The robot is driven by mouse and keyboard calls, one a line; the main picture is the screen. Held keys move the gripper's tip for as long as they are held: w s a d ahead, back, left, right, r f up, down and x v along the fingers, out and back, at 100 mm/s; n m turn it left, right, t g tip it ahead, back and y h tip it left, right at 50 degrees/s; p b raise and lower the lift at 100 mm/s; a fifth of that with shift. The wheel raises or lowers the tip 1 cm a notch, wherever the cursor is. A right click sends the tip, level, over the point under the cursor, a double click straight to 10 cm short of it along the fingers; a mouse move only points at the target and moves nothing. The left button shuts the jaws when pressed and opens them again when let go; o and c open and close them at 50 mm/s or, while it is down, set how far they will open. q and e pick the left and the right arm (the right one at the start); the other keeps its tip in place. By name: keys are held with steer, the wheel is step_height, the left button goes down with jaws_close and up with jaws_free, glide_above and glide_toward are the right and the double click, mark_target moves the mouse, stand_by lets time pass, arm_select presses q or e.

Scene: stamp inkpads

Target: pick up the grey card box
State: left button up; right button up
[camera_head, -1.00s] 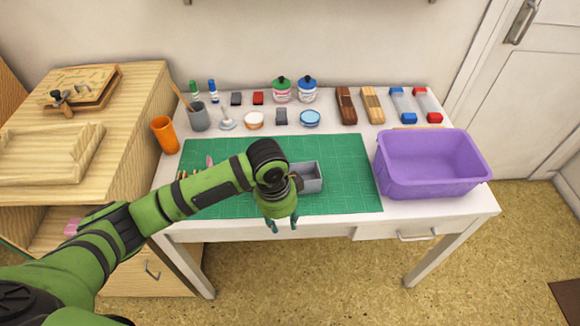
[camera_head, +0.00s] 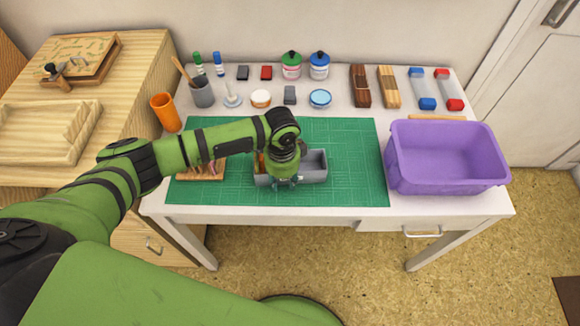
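The grey card box (camera_head: 314,168) is an open grey tray with several compartments, lying on the green cutting mat in the middle of the table. My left gripper (camera_head: 285,181) is directly over its front wall, left of its middle, pointing down. The hand and wrist hide part of the box. The fingertips are small and partly merge with the grey wall, so whether they are apart or closed on it cannot be told. My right gripper is not in view.
A purple crate (camera_head: 398,172) stands at the table's right. A wooden rack (camera_head: 205,177) lies on the cutting mat (camera_head: 352,150) left of the box. Inkpads, bottles and an orange cup (camera_head: 165,113) line the back and left. The mat's right part is clear.

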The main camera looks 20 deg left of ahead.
arm_select(q)
steer(key=c, duration=0.7)
jaws_close()
steer(key=shift+w+r, duration=0.1)
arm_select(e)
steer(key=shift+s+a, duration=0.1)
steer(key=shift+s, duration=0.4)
